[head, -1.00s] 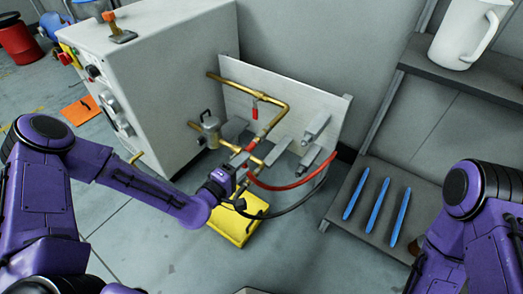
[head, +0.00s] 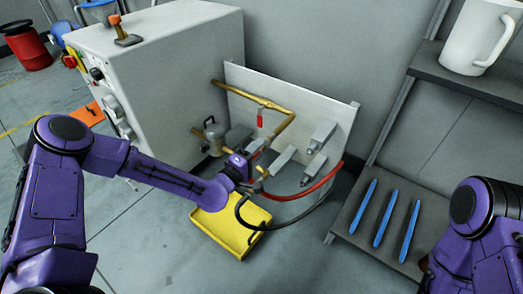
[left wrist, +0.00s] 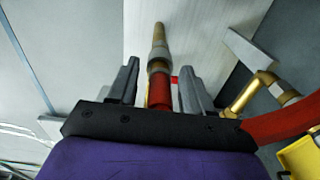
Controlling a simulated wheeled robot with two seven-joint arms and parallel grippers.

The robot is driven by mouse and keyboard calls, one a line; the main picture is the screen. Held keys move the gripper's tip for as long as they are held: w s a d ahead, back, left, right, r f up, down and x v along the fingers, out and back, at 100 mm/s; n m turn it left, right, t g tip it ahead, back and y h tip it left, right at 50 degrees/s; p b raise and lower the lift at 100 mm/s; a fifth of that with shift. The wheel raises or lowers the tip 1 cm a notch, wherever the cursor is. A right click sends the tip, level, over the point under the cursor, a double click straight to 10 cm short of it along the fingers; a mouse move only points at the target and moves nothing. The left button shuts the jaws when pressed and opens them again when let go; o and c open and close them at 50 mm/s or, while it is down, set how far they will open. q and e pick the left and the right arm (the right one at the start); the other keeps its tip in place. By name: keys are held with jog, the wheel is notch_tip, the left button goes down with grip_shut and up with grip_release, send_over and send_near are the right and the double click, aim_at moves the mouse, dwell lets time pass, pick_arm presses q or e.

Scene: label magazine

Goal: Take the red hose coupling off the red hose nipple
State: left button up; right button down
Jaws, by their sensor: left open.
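My left gripper (left wrist: 158,66) is open in the left wrist view. One grey finger stands on each side of the red hose coupling (left wrist: 159,92), with a gap visible on both sides. The coupling's near end is hidden behind the gripper body. Beyond it, in line, are a grey metal collar (left wrist: 158,63) and a brass pipe (left wrist: 159,36); I cannot make out a separate red nipple. In the head view the left gripper (head: 254,160) is at the pipework by the panel and hides the coupling. My right arm is at the right edge; its gripper is out of view.
A red hose (head: 308,189) and a dark hose curve close to the gripper. A white panel (head: 335,125) with several grey blocks stands behind. A yellow tray (head: 215,226) lies on the floor below. A shelf (head: 352,222) with blue sticks stands at the right.

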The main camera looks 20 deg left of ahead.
pick_arm(q)
jog(key=shift+x, duration=0.9)
jog(key=shift+w+r, duration=0.2)
jog(key=shift+w, duration=0.05)
